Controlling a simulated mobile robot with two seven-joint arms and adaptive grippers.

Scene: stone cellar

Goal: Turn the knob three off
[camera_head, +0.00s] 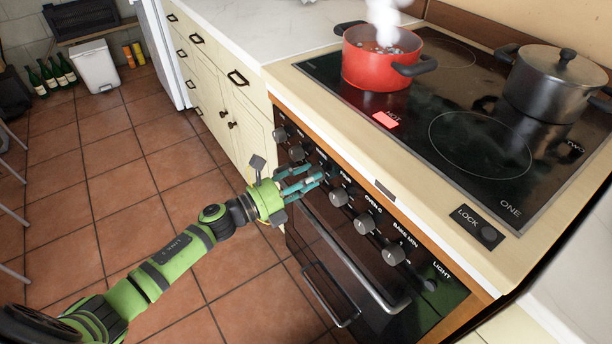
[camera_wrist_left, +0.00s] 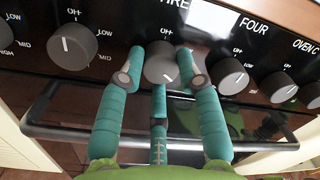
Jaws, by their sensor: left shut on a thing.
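Knob three (camera_wrist_left: 161,63) is a grey round knob under the partly covered "THREE" label on the oven's front panel. Its white pointer mark points down and to the right in the left wrist view. My left gripper (camera_head: 309,180) reaches it from the front. In the left wrist view, its teal fingers (camera_wrist_left: 160,78) are shut around the knob, one at each side and one below. In the head view the gripper hides most of that knob. My right gripper is not in view.
Knob four (camera_wrist_left: 228,76) sits close to the right finger, and another knob (camera_wrist_left: 73,45) sits to the left. An oven handle (camera_head: 350,262) runs below. A steaming red pot (camera_head: 374,65) and a dark lidded pot (camera_head: 550,88) stand on the black hob (camera_head: 440,110).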

